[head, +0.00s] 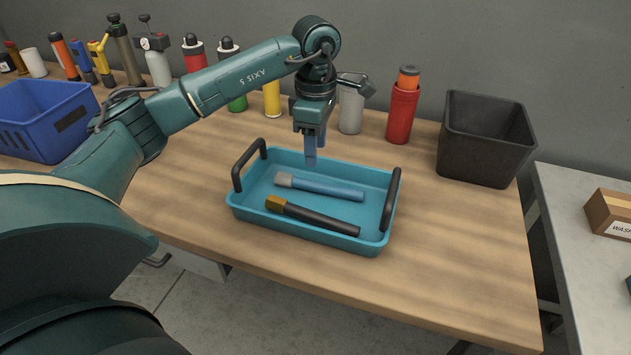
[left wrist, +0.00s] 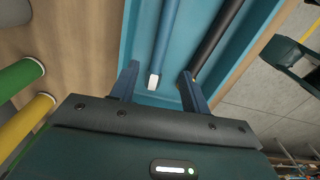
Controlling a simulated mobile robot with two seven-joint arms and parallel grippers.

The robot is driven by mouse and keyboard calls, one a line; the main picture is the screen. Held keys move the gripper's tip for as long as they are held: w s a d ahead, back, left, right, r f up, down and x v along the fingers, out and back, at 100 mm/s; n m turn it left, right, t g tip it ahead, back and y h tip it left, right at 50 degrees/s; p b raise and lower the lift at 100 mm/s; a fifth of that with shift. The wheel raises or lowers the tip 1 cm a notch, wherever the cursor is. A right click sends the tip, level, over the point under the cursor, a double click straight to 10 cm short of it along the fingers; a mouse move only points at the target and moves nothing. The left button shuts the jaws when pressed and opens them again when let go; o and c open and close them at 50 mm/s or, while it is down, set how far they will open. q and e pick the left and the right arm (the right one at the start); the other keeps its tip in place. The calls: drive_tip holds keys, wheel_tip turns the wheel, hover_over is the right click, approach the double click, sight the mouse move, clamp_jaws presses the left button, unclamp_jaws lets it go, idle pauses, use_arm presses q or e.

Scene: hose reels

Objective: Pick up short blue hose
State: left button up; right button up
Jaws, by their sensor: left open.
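The short blue hose (head: 325,187) with a pale grey end lies in a blue tray (head: 243,213) on the table. A black hose (head: 315,217) with a brass end lies in front of it in the same tray. My left gripper (head: 311,160) is above the tray's back side, pointing down, apart from the hoses. In the left wrist view the gripper (left wrist: 161,82) is open and empty. The blue hose (left wrist: 165,40) shows beyond and between its fingers, its pale end nearest. The black hose (left wrist: 212,38) lies to the right. My right gripper is not in view.
The tray has two raised black handles (head: 391,204) at its ends. A black bin (head: 485,150) stands at the right, a blue crate (head: 45,125) at the left. Bottles, including a red one (head: 402,112), line the back. The table front is clear.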

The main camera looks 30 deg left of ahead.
sight(313, 182)
use_arm(q)
wheel_tip(313, 182, down, 4)
drive_tip(key=shift+r, duration=0.2)
drive_tip(key=shift+s+a+f+p, duration=0.15)
drive_tip(key=shift+f+p, duration=0.1)
drive_tip(key=shift+f, duration=1.15)
drive_tip(key=shift+w+a+f+p, duration=0.1)
drive_tip(key=shift+f+p, duration=0.1)
drive_tip(key=shift+f, duration=1.15)
drive_tip(key=shift+c, duration=0.2)
clamp_jaws()
